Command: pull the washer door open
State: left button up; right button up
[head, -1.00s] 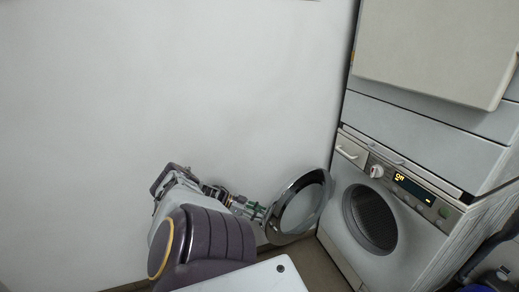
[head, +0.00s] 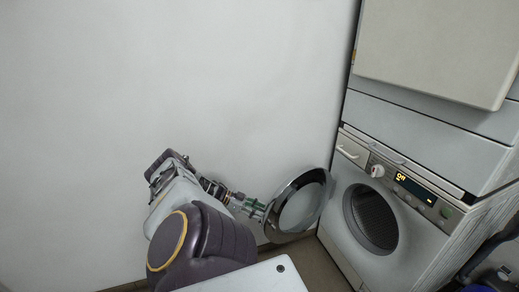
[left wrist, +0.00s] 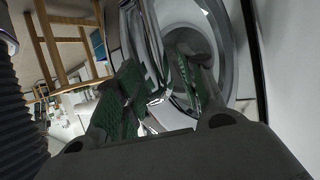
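The washer door (head: 298,206), a round glass door with a shiny metal rim, stands swung wide open to the left of the washer (head: 345,235). The dark round drum opening (head: 371,218) is uncovered. My left gripper (head: 263,210) is at the door's left edge, away from the hinge side. In the left wrist view, the two green-padded fingers (left wrist: 158,85) are spread apart, with part of the door's rim (left wrist: 154,45) showing between them. I cannot tell whether either finger touches the rim. My right gripper is not in view.
A dryer (head: 435,50) is stacked above the washer. A plain wall (head: 180,80) stands behind my left arm and the door. A white surface (head: 245,279) is at the bottom middle. Dark and blue items (head: 490,268) are at the lower right.

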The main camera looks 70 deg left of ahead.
pick_arm(q)
jog(key=shift+w+r, duration=0.85)
jog(key=shift+r, duration=0.15)
jog(key=shift+r+t, duration=0.1)
jog(key=shift+t, duration=0.2)
jog(key=shift+r, duration=0.1)
jog(key=shift+s+d+r, duration=0.1)
jog(key=shift+d+r, duration=0.15)
jog(key=shift+r, duration=0.35)
jog(key=shift+a+r, duration=0.15)
jog(key=shift+r, duration=0.75)
jog(key=shift+d+r, duration=0.2)
jog(key=shift+r, duration=0.3)
